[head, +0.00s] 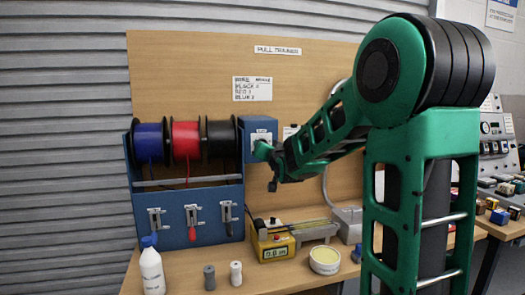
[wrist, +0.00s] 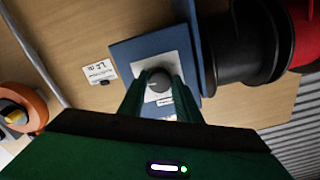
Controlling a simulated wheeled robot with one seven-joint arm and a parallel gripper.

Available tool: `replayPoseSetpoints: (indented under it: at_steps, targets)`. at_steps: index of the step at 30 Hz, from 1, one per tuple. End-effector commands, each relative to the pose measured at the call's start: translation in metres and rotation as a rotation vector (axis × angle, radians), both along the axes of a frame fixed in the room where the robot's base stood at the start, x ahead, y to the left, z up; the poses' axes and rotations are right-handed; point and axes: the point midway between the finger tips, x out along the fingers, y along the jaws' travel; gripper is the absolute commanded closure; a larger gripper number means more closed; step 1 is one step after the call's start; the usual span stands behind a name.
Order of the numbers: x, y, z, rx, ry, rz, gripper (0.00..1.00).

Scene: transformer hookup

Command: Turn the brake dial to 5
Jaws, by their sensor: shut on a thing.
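The brake dial (wrist: 159,82) is a dark grey round knob on a white plate on a blue box (head: 233,129), right of the spools in the head view. My gripper (wrist: 157,90) reaches it from the front and is shut on the dial, one finger on each side. In the head view my gripper (head: 262,150) covers the dial, and only part of the white plate (head: 261,135) shows. The dial's scale marks are too small to read, so I cannot tell its setting.
Blue, red and black spools (head: 186,140) hang in a blue rack (head: 133,170) beside the dial box. A yellow meter (head: 273,246), a white bottle (head: 152,268) and a tub (head: 324,260) stand on the bench below. An orange ring-shaped thing (wrist: 33,105) shows left in the wrist view.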

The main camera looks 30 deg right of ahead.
Motion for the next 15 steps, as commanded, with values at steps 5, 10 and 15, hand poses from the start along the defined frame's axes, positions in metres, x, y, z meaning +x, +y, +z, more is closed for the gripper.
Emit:
replayPoseSetpoints:
  at_steps: [5, 10, 15]
  targets:
    - [0.0001, 0.0012, -0.0002, 0.146, -0.041, 0.001, 0.92]
    - [0.0, 0.0008, -0.0003, 0.267, -0.076, 0.0, 0.92]
    - [0.0, 0.0007, -0.0003, 0.357, -0.101, -0.001, 0.92]
